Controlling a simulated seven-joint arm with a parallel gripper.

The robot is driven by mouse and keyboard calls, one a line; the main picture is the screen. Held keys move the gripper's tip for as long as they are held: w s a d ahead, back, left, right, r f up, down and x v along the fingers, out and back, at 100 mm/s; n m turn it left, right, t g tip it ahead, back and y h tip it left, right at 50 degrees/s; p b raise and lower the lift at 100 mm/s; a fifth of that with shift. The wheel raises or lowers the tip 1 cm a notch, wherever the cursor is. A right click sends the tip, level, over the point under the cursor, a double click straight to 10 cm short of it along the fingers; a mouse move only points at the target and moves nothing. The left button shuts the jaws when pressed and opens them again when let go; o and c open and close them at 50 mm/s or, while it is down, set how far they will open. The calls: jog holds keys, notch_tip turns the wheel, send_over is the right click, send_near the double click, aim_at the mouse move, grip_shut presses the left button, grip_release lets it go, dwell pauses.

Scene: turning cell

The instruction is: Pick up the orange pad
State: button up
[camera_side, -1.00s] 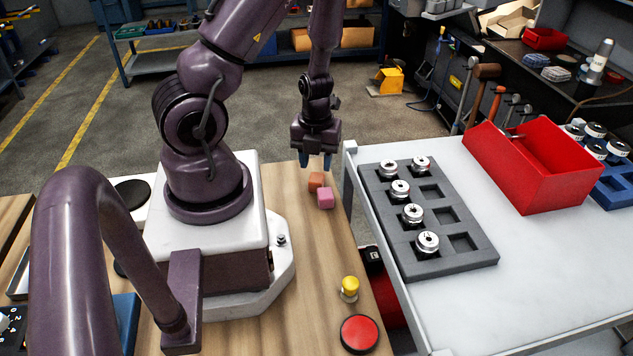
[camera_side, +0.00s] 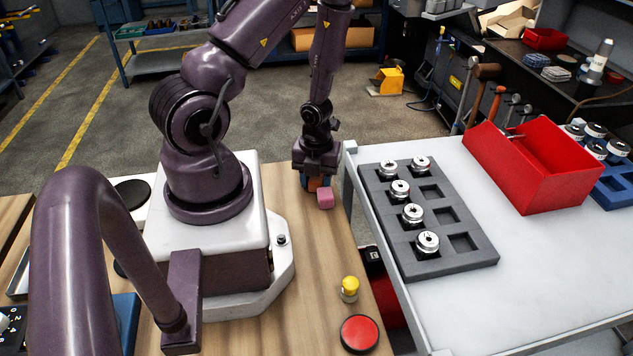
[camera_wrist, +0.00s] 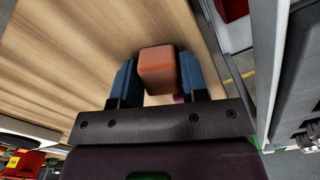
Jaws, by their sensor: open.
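The orange pad (camera_wrist: 157,72) is a small block on the wooden bench top (camera_wrist: 60,50). In the wrist view it sits between the two blue fingers of my gripper (camera_wrist: 158,82), which are open, one on each side of it. In the side view the orange pad (camera_side: 313,183) is partly hidden by my gripper (camera_side: 314,184), which is down at the bench. I cannot tell whether the fingers touch the pad. A pink block (camera_side: 325,198) sits close beside it, nearer the side camera; only a sliver of it shows in the wrist view (camera_wrist: 179,99).
A white table with a grey tray (camera_side: 462,270) of several metal parts and a red bin (camera_side: 545,185) stands to the right. A yellow knob (camera_side: 349,287) and a red button (camera_side: 360,334) are at the bench front. The wood between is clear.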

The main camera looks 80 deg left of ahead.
jog(key=c, duration=0.6)
jog(key=shift+r, duration=0.15)
jog(key=shift+r, duration=13.9)
